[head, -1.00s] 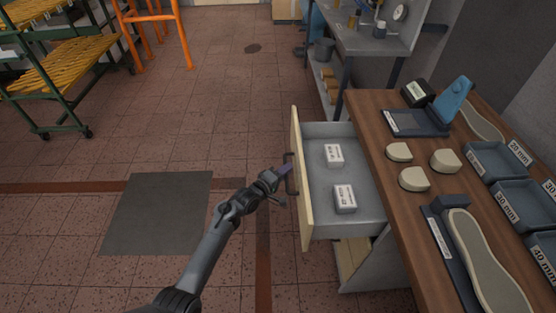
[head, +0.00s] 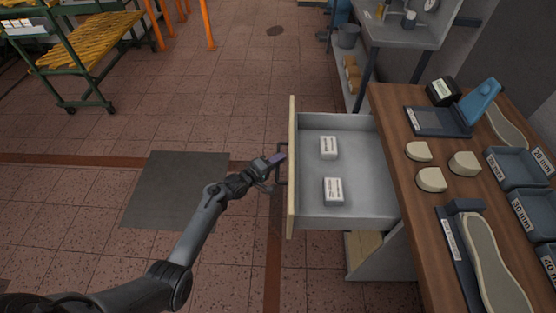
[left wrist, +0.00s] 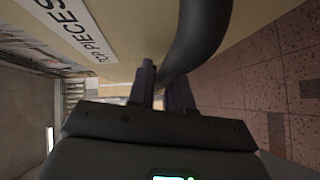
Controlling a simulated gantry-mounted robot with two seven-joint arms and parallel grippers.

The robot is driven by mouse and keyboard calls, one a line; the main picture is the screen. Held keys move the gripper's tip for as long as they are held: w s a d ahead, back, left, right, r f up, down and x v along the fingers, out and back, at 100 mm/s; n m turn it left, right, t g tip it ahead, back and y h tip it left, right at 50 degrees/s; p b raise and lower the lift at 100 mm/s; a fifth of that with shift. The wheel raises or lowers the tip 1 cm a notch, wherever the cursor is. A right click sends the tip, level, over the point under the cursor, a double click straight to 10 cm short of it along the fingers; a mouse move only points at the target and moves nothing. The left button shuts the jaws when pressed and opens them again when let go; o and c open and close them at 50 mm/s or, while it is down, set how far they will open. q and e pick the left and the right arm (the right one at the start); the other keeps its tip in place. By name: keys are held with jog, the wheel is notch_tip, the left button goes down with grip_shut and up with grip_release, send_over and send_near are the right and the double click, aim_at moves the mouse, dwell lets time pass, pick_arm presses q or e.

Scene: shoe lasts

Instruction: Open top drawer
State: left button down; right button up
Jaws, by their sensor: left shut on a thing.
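The top drawer (head: 365,150) stands pulled out from under the wooden bench top, with its grey inside in view in the head view. Its pale front panel (head: 292,168) faces left and bears a dark bar handle (head: 283,163). My left gripper (head: 277,160) is at the handle and shut on it. In the left wrist view, the fingers (left wrist: 162,88) close around the curved dark handle (left wrist: 198,40), beside a panel label (left wrist: 75,28) reading "TOP PIECES". My right gripper is out of view.
Two small labelled boxes (head: 328,147) (head: 333,191) lie in the drawer. The bench top (head: 410,190) holds beige pieces, grey trays and a shoe-sole shape. A grey floor mat (head: 175,190) lies left of the drawer. The floor there is clear.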

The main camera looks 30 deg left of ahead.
pick_arm(q)
jog(key=c, duration=1.2)
grip_release()
jog(key=shift+o, duration=0.2)
jog(key=p+v, duration=0.4)
jog(key=v, duration=0.7)
jog(key=shift+f, duration=0.1)
